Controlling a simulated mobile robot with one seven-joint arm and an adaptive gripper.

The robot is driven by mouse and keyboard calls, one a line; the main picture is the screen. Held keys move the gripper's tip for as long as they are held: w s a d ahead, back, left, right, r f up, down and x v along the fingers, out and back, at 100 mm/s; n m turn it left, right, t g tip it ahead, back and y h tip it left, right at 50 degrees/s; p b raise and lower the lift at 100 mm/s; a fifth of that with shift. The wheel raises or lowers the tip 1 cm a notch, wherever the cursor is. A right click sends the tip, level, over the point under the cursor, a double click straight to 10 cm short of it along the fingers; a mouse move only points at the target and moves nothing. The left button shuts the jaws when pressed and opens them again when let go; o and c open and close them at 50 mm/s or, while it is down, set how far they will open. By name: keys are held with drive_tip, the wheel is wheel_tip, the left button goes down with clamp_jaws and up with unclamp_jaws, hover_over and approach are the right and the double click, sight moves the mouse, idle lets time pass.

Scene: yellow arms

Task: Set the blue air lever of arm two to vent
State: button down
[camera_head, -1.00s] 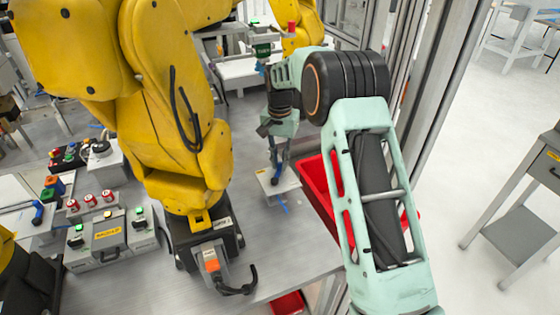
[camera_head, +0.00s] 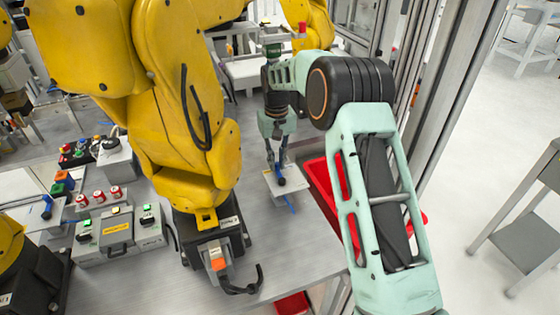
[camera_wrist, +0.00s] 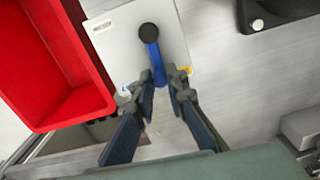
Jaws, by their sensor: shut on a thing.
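A pale plate (camera_wrist: 107,33) carries a blue lever (camera_wrist: 154,57) with a round black pivot. In the wrist view the lever points down the picture from its pivot, with a small blue mark to its left and a yellow mark to its right. My gripper (camera_wrist: 160,84) is shut on the lever's free end, one finger on each side. In the head view my gripper (camera_head: 274,160) reaches down to the same plate (camera_head: 266,176), beside the yellow arm (camera_head: 185,130). The fingers partly hide the lever there.
A red bin (camera_head: 325,190) lies right of the plate, close to my arm; it also shows in the wrist view (camera_wrist: 55,60). A second blue lever (camera_head: 47,208) stands at far left. A grey control box (camera_head: 118,236) sits left of the yellow arm's base.

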drive_tip(key=shift+a+n, duration=0.2)
drive_tip(key=shift+n, duration=0.2)
drive_tip(key=c, duration=1.9)
unclamp_jaws()
drive_tip(key=shift+c, duration=0.2)
drive_tip(key=shift+r, duration=0.1)
wheel_tip(320, 180, up, 7)
drive_tip(key=shift+r, duration=0.15)
drive_tip(key=shift+s, duration=0.1)
